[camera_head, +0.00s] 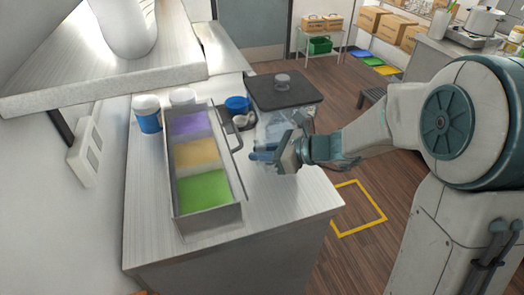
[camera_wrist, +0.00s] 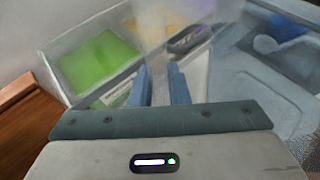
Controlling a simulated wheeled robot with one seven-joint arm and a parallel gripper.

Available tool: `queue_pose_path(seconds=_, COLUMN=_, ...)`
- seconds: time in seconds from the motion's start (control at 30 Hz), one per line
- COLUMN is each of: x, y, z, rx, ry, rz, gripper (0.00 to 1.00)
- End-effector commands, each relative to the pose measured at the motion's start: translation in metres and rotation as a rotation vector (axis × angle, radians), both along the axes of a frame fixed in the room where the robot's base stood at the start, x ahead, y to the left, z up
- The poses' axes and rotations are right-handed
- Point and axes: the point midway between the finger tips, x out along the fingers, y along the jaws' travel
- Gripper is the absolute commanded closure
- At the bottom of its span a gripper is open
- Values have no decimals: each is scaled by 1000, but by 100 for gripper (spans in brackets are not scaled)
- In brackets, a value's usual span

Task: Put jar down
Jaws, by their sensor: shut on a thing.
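A clear jar with a dark square lid and a round knob (camera_head: 283,88) is in the head view, upright at the right side of the counter. Its see-through body (camera_head: 272,127) is partly hidden by my gripper (camera_head: 262,155). My gripper comes in from the right at the jar's near side and is shut on the jar. In the wrist view, the two blue fingers (camera_wrist: 160,84) stand close together, with hazy see-through surfaces around them. The exact grip point is unclear. I cannot tell whether the jar's base touches the counter.
A metal tray (camera_head: 207,221) with purple, yellow and green compartments lies left of the jar, its handle facing it. A blue-and-white tub (camera_head: 148,113), a white-lidded tub (camera_head: 182,97) and a blue cup (camera_head: 237,105) stand at the back. Bare counter (camera_head: 285,199) lies in front of my gripper.

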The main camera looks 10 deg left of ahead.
Motion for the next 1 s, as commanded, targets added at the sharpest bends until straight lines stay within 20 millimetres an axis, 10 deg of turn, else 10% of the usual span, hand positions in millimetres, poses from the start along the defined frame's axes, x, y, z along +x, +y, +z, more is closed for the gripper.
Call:
queue_pose_path(seconds=0.27, x=1, y=0, z=-2, rx=2, ry=-5, rz=1, gripper=100)
queue_pose_path(seconds=0.4, x=0, y=0, z=-3, rx=0, ry=0, rz=0, gripper=63)
queue_pose_path(seconds=0.77, x=0, y=0, z=3, rx=0, ry=0, rz=0, gripper=63)
queue_pose_path(seconds=1.0, x=-5, y=-42, z=17, rx=0, ry=-6, rz=-5, gripper=63)
